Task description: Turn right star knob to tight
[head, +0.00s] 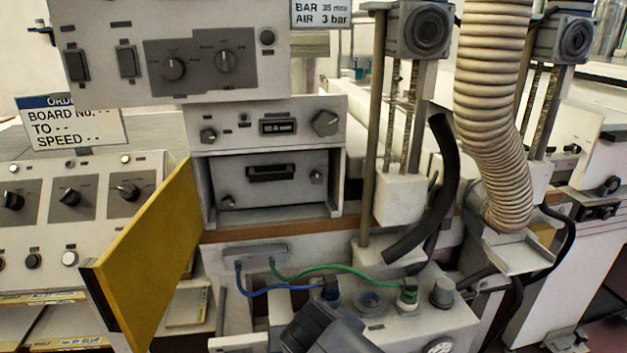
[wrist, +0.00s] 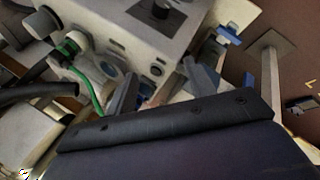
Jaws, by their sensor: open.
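The right star knob (head: 316,177) is a small dark knob at the right side of a grey drawer-like panel (head: 274,187) in the head view. A similar left knob (head: 227,202) sits at the panel's lower left. The marking of tight or loose is too small to read. My gripper (wrist: 158,92) is open and empty in the wrist view, its two fingers apart in front of the grey hose box. A dark part of my arm shows at the bottom middle of the head view, below and apart from the panel. Neither knob is identifiable in the wrist view.
A yellow door (head: 151,262) stands swung open left of the panel. Below the panel, blue (head: 270,290) and green (head: 335,267) hoses run to a grey box (head: 425,322). A black hose (head: 436,195) and ribbed duct (head: 490,105) stand right. The space directly before the panel looks free.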

